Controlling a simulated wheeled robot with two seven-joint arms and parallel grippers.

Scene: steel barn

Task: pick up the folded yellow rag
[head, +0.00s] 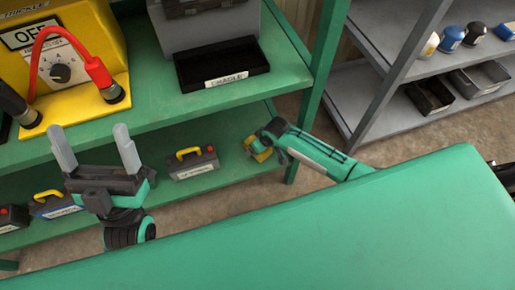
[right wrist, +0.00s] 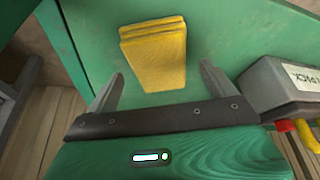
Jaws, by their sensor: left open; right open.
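The folded yellow rag (right wrist: 155,58) lies on the green lower shelf (right wrist: 215,40) in the right wrist view. In the head view a small part of the rag (head: 258,154) shows at the shelf's right end, partly hidden by my right gripper. My right gripper (right wrist: 160,85) is open, with its fingers on either side of the rag's near end and no clear contact visible. My left gripper (head: 96,147) is open and empty, raised in front of the shelves at the left of the head view.
A grey box with a yellow handle (head: 193,162) stands left of the rag; a labelled grey box (right wrist: 285,85) is close right of my right gripper in the wrist view. A green post (head: 318,90) rises at the shelf's right end. The upper shelf (head: 150,110) overhangs the lower one.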

